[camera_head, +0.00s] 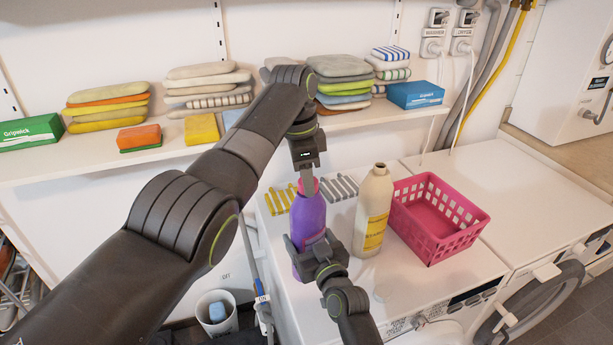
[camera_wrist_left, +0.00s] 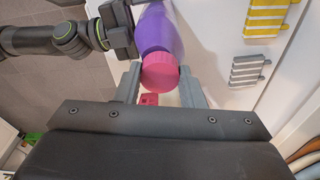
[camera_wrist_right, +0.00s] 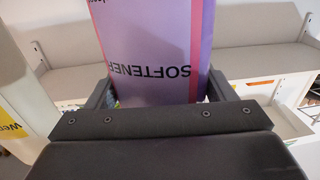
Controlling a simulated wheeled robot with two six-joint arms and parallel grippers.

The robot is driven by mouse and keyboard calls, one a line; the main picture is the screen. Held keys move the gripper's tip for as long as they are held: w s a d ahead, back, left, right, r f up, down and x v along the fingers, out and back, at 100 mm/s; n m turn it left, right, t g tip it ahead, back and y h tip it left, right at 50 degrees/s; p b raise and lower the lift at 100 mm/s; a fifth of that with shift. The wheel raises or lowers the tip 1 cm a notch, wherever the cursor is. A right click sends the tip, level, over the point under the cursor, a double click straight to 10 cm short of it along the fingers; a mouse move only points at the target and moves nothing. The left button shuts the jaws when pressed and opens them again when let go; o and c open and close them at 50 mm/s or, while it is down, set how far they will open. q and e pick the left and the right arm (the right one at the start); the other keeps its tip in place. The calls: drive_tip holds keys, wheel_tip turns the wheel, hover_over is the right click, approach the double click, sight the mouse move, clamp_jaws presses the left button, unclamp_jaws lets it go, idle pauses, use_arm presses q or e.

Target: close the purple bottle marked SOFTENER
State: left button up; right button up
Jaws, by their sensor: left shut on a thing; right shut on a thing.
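The purple bottle (camera_head: 308,219) stands upright on the white machine top; its SOFTENER label (camera_wrist_right: 150,72) shows in the right wrist view. Its pink cap (camera_wrist_left: 160,74) sits at the bottle's top, and I cannot tell how tightly it is seated. My left gripper (camera_head: 307,184) comes from above and is shut on the cap, with one finger on either side of it in the left wrist view. My right gripper (camera_head: 308,252) is shut around the lower body of the bottle. The fingers hide part of the cap and of the bottle's lower side.
A cream bottle (camera_head: 373,212) without a cap stands close on the right. A pink basket (camera_head: 435,222) is beyond it. A shelf (camera_head: 90,165) with folded cloths runs along the wall.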

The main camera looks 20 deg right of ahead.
use_arm(q)
drive_tip(key=o, duration=0.9)
drive_tip(key=shift+o, duration=0.2)
drive_tip(key=shift+r, duration=2.3)
drive_tip(key=shift+o, duration=0.3)
drive_tip(key=o, duration=0.5)
drive_tip(key=shift+f, duration=0.1)
